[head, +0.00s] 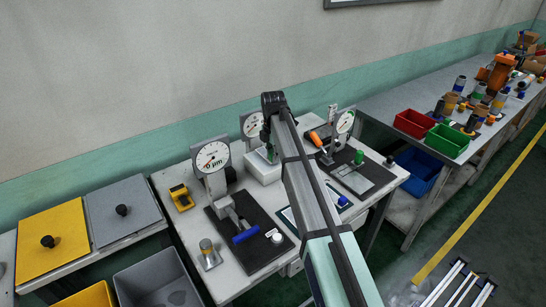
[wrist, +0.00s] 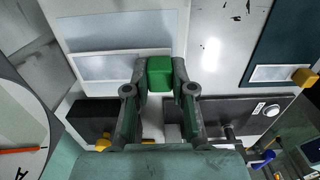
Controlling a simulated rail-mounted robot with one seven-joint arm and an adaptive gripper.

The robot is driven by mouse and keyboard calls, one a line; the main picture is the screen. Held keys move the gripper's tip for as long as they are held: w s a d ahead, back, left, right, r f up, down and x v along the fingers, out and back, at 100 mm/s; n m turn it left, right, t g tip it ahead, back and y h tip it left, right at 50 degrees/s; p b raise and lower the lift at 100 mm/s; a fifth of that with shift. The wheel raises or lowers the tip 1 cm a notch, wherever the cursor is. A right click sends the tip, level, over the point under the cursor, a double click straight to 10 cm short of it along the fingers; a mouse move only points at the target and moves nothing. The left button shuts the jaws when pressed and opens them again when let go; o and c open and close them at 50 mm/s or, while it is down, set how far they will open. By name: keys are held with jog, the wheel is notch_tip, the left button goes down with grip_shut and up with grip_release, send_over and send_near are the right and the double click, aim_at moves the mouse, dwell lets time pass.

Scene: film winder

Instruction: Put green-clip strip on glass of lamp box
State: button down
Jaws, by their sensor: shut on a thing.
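In the wrist view my gripper (wrist: 160,88) is shut on the green clip (wrist: 159,72) of the strip. The pale strip (wrist: 110,68) reaches left from the clip. It shows over the lamp box (wrist: 185,20), across the lower part of its bluish-white glass (wrist: 120,30). I cannot tell whether the strip touches the glass or hangs just above it. In the head view the white lamp box (head: 264,172) stands at the back of the middle table, partly behind my arm.
Dial gauges (head: 212,158) stand around the box. A black plate with a blue handle (head: 245,235) lies front left. A strip with a yellow clip (wrist: 305,77) lies on a dark mat (wrist: 280,35) at right. Red (head: 415,124) and green bins (head: 446,141) stand on the right bench.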

jog(key=shift+f, duration=0.65)
jog(key=c, duration=1)
grip_release()
jog(key=shift+f, duration=0.15)
notch_tip(320, 180, up, 12)
jog(key=shift+r+b, duration=0.2)
jog(key=shift+b, duration=1)
